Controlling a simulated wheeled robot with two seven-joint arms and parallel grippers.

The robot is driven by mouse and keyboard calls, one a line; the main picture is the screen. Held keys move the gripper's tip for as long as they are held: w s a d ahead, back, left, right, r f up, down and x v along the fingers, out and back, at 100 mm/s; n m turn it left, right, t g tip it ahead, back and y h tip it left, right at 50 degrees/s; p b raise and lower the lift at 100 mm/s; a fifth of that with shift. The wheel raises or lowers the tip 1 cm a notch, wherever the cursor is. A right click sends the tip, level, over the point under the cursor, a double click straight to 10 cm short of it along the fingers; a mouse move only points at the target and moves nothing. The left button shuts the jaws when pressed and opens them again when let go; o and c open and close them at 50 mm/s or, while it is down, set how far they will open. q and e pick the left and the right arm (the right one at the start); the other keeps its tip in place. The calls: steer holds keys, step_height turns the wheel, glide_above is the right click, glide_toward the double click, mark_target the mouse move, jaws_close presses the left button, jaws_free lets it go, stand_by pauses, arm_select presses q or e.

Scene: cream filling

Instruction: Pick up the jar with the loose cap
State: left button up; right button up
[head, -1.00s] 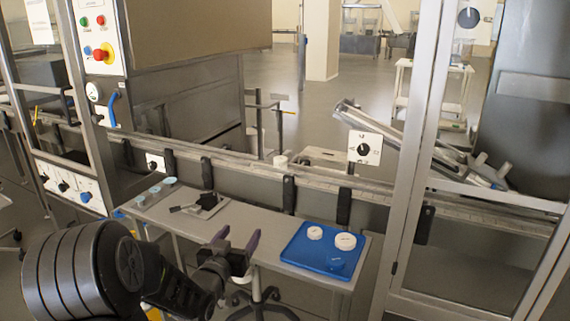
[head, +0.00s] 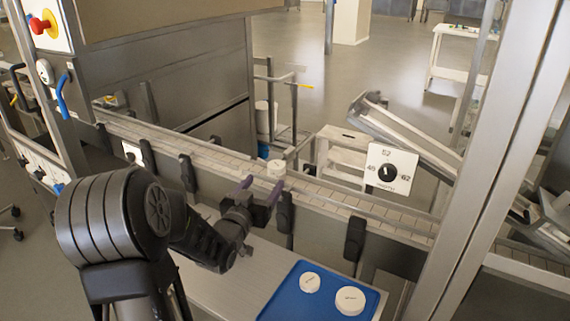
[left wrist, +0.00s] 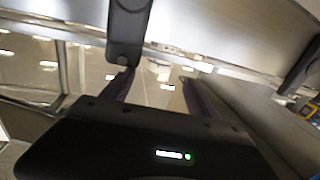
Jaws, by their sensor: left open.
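A small white jar (head: 276,168) stands upright on the conveyor (head: 330,200) behind the front guide rail. At this size I cannot tell how its cap sits. My left gripper (head: 259,189) is open and empty, its purple fingers pointing toward the conveyor. They appear just in front of and below the jar, apart from it. My right gripper is out of view.
Dark rail brackets (head: 285,212) stand along the conveyor's near side, close to my gripper. A blue tray (head: 275,312) with two white round items (head: 350,300) lies on the bench (head: 225,290). A metal frame post (head: 480,150) rises at right.

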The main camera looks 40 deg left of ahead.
mark_target(272, 172)
arm_select(q)
steer(key=shift+w+r, duration=0.1)
steer(key=shift+w, duration=0.05)
steer(key=shift+a, duration=0.1)
steer(key=shift+x, duration=1.35)
steer(key=shift+p+x, duration=0.75)
steer(key=shift+x, duration=1.8)
